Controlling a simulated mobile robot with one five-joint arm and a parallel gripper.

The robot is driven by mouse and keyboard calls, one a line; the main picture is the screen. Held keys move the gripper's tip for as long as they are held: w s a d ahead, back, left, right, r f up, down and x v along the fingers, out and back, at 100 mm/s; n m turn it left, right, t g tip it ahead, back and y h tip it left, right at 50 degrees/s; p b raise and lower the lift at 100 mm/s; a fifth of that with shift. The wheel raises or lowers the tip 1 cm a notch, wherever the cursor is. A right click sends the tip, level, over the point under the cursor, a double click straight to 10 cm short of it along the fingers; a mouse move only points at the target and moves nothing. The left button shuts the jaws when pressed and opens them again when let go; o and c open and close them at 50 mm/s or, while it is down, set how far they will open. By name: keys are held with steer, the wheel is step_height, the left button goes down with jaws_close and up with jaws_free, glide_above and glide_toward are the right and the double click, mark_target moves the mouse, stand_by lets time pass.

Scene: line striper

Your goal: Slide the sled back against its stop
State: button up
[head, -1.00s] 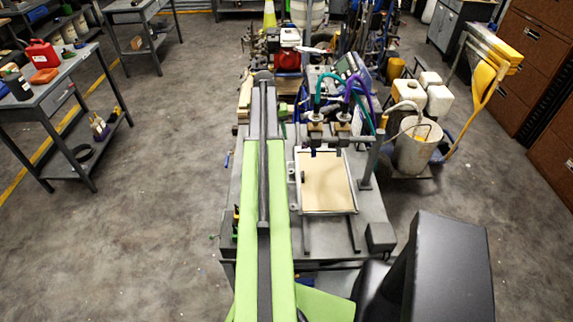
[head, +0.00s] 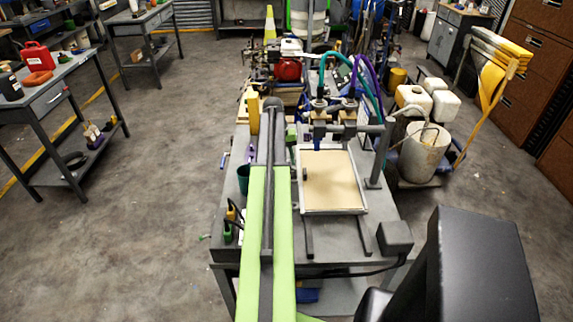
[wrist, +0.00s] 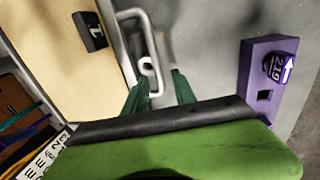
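The sled is a flat tray with a tan board (head: 332,178) and a pale metal frame, sitting on two dark rails (head: 366,237) on the grey bench. The nozzles (head: 320,110) stand at its far end. In the wrist view the sled's tan board (wrist: 50,70) is at left, with a black tag marked 1 (wrist: 90,31). A pale U-shaped handle (wrist: 154,60) stands beside its edge. My gripper (wrist: 160,93) has its two dark green fingers apart, with the handle's end appearing between them; contact is unclear. In the head view my arm hides the gripper.
A green cup (head: 243,180) stands at the bench's left edge. A grey box (head: 394,238) is at its near right corner. Floor at left is open.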

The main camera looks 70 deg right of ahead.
jaws_close()
stand_by(1.3)
